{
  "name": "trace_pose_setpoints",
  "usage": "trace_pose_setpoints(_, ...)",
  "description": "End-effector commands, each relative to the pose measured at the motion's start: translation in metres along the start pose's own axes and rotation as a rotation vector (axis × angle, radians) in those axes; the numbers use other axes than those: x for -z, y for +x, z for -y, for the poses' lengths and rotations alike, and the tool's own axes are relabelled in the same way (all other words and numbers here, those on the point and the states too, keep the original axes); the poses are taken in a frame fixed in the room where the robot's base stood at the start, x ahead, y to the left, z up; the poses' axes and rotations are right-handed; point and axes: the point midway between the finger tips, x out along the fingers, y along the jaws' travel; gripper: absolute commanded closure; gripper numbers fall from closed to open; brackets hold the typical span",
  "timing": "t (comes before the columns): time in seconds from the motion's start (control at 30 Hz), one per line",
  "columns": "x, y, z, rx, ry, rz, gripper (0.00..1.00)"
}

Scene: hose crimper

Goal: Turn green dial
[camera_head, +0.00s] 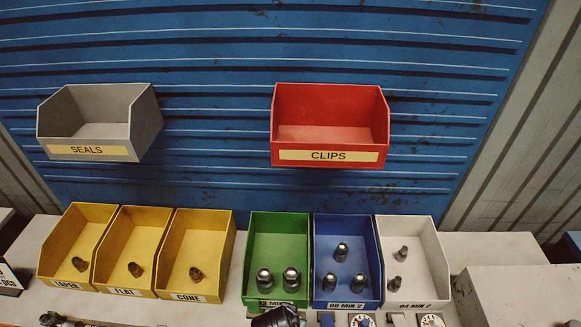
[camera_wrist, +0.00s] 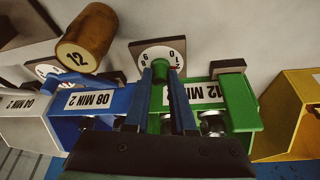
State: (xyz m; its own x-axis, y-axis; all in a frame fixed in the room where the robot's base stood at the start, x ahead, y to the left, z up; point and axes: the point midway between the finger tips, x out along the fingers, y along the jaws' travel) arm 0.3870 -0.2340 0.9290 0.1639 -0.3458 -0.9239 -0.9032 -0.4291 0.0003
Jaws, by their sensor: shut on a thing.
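In the wrist view, the green dial (camera_wrist: 160,66) is a small green knob on a white numbered plate (camera_wrist: 148,51). My gripper (camera_wrist: 162,77) has its two dark blue fingers shut on the knob, one on each side. In the head view, the dark end of my arm (camera_head: 277,317) shows at the bottom edge, in front of the green bin, and the green dial is hidden there. The dial's exact setting cannot be read.
The green bin (camera_wrist: 244,104) stands right beside the fingers, the blue bin (camera_wrist: 117,98) on the other side. A brown cylinder marked 12 (camera_wrist: 87,37) is close by. Yellow bins (camera_head: 125,290) and a white bin (camera_head: 436,270) flank them. Grey (camera_head: 150,125) and red (camera_head: 380,125) bins hang above.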

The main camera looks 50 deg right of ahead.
Motion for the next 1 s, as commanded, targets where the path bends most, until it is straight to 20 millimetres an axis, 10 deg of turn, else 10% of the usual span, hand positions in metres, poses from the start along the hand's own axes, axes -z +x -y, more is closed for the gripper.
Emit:
trace_pose_setpoints(0.13,0.000,0.000,0.000,0.001,0.000,-0.001,1.00)
trace_pose_setpoints(0.17,0.000,0.000,0.000,0.001,0.000,-0.001,0.75)
trace_pose_setpoints(0.33,0.000,0.000,0.000,0.001,-0.001,-0.001,0.47)
trace_pose_setpoints(0.73,0.001,-0.005,0.000,0.002,-0.001,-0.002,0.47)
trace_pose_setpoints(1.0,0.000,-0.043,0.001,0.003,-0.002,-0.003,0.47)
